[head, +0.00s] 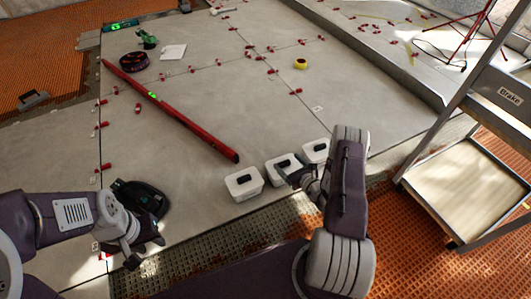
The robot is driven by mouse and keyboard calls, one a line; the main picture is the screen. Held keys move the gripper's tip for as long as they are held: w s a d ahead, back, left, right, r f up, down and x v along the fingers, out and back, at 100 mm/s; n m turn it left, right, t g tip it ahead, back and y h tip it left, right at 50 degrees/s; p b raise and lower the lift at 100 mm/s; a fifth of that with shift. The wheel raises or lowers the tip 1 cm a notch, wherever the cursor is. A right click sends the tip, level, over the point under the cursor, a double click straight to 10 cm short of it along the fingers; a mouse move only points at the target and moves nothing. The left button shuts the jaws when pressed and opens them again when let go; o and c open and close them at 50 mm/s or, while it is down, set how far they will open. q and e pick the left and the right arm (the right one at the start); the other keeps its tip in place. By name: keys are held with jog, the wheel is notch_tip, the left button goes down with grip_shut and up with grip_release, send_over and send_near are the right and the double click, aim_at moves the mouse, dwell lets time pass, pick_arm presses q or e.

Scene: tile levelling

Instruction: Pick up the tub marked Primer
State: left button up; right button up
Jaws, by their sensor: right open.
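Three white tubs with dark handles on their lids stand in a row near the tile floor's front edge: a left tub (244,184), a middle tub (283,166) and a right tub (316,151). No marking on them is readable, so I cannot tell which is Primer. My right gripper (291,181) is open at the right front of the middle tub; whether it touches is unclear. My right arm stands close beside the right tub. My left gripper (147,254) is open and empty at the lower left, away from the tubs.
A long red level (165,107) lies left of the tubs. A black tool (139,197) lies beside my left gripper. Yellow tape (300,63) and red clips lie farther back. A step ladder (470,170) stands at the right. Orange perforated matting (400,255) borders the front.

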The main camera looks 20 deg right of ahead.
aim_at(285, 164)
jog(key=shift+m+g+h, duration=0.3)
jog(key=shift+m+h, duration=0.2)
jog(key=shift+m, duration=0.3)
jog(key=f+b, duration=0.1)
jog(key=d+f+b, duration=0.1)
jog(key=f, duration=0.1)
jog(key=s+f+b, duration=0.1)
jog(key=shift+d+f, duration=0.25)
jog(key=shift+f, duration=0.1)
jog(key=shift+w+r, duration=0.1)
jog(key=shift+w, duration=0.05)
jog(key=b+x, duration=0.4)
jog(key=b, duration=0.1)
jog(key=shift+w+a+f, duration=0.25)
jog(key=shift+f, duration=0.05)
jog(key=shift+w, duration=0.2)
pick_arm(q)
notch_tip(285, 164, down, 7)
jog(key=shift+s+f, duration=0.2)
pick_arm(e)
jog(key=shift+r, duration=0.2)
grip_shut()
